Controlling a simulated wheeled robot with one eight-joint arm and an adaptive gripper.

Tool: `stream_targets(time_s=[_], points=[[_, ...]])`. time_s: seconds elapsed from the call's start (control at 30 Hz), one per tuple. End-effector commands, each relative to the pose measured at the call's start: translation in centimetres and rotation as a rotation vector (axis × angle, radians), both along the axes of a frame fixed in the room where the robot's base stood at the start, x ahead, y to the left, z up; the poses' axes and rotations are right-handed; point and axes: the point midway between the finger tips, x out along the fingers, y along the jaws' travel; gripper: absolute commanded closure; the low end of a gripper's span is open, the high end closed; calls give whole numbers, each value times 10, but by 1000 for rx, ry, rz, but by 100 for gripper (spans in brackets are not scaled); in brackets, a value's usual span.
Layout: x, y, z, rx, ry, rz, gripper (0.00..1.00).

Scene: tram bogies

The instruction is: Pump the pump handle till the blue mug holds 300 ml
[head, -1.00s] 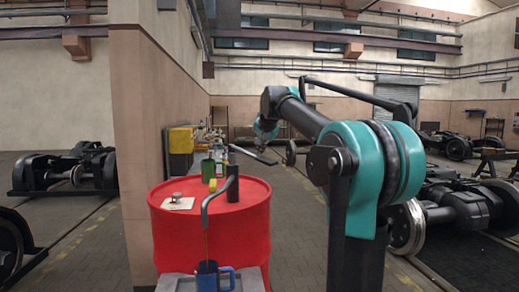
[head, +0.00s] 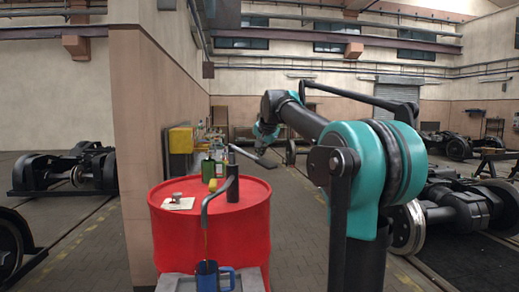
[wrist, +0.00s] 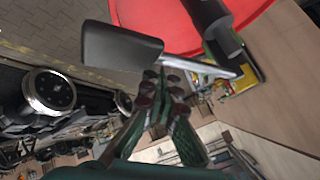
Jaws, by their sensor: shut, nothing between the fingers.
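The pump stands on a red drum (head: 245,225): a black upright body (head: 232,183) with a grey bent spout (head: 207,207). A thin amber stream runs from the spout down to the blue mug (head: 208,278). The mug stands upright on a grey stand in front of the drum; its liquid level cannot be read. The pump handle (head: 262,161) slopes down to the right from the pump's top, ending in a dark flat grip (wrist: 122,48). My gripper (head: 262,145) is shut and empty, just above the handle. In the wrist view, its fingertips (wrist: 160,74) are at the handle, apparently touching it.
A green mug (head: 208,171), a small yellow object (head: 212,185) and a pale plate with a knob (head: 178,201) sit on the drum. A wall (head: 140,120) stands close to the left. Bogies (head: 465,212) stand on the right. The aisle behind the drum looks clear.

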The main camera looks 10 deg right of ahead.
Motion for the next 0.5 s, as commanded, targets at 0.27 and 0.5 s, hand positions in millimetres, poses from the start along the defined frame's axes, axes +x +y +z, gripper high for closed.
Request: stream_targets(time_s=[0.27, 0.5], points=[[0, 0, -3, 0, 0, 0, 100], [0, 0, -6, 0, 0, 0, 100]])
